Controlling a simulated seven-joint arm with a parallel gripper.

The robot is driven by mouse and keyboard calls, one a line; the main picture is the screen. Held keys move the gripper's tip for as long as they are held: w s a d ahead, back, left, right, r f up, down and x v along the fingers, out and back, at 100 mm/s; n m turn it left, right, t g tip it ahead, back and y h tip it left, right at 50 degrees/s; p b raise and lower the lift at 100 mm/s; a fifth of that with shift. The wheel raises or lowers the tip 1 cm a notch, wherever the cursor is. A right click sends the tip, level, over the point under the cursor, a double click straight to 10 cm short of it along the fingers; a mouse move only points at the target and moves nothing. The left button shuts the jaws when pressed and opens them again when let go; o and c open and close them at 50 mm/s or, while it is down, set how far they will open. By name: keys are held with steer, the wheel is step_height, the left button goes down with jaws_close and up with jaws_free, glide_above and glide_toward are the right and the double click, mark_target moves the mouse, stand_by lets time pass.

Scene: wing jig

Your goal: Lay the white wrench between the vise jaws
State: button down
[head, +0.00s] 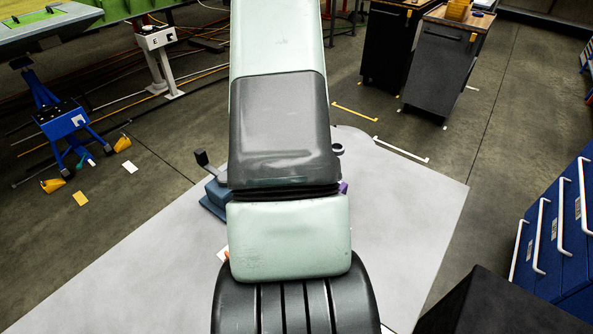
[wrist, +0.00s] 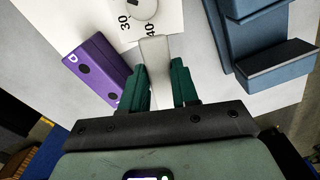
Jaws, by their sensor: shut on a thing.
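My gripper (wrist: 160,68) has green fingers shut on a white, flat bar, the white wrench (wrist: 156,52), in the wrist view. The wrench's far end reaches toward a white card; I cannot tell whether the round shape there belongs to it. The blue vise (wrist: 255,35) stands at the right of the wrist view, apart from the wrench, with a blue-grey block-like part facing me. In the head view the vise (head: 213,197) shows only partly, left of my arm. My arm hides the gripper and wrench there.
A purple block marked D (wrist: 97,68) lies close left of my gripper. The white card (wrist: 178,18) with 30 and 40 lies ahead. The pale table (head: 425,215) has free room at right. A blue drawer cabinet (head: 560,235) stands beyond its right side.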

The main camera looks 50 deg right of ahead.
steer(key=w+d+m, duration=0.1)
steer(key=w+m, duration=0.3)
steer(key=w, duration=0.1)
steer(key=w+d+m, duration=0.1)
steer(key=w+m, duration=0.4)
steer(key=w, duration=0.1)
steer(key=w+d+m, duration=0.2)
steer(key=w+m, duration=0.3)
steer(key=w, duration=0.1)
steer(key=shift+w+f, duration=0.15)
steer(key=shift+w, duration=0.05)
steer(key=shift+f, duration=2.35)
steer(key=shift+d+f, duration=0.1)
steer(key=shift+f, duration=0.05)
steer(key=shift+f, duration=0.45)
steer(key=c, duration=0.8)
jaws_free()
